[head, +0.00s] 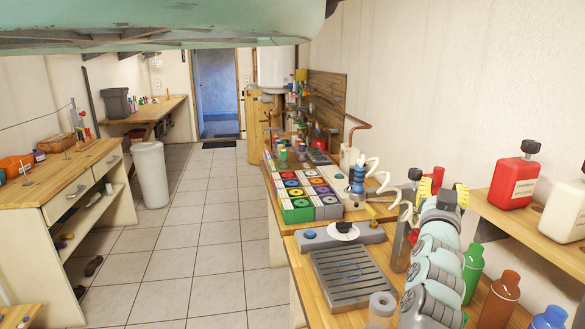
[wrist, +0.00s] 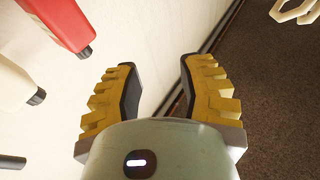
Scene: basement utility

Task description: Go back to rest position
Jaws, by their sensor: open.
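My gripper (head: 443,187) shows in the head view at the right, above the workbench, with its yellow fingers pointing up and away from the camera. In the wrist view its two yellow ridged fingers with dark pads (wrist: 158,68) stand apart. Nothing is between them, so the gripper is open and empty. It is close to the right wall, left of the wall shelf. My arm hides part of the bench behind it.
A wall shelf (head: 520,222) holds a red canister (head: 513,178) and a white canister (head: 566,212). Green (head: 473,272), brown (head: 501,300) and blue bottles stand right of my arm. The bench carries a slotted grey tray (head: 346,306) and colored boxes (head: 298,214).

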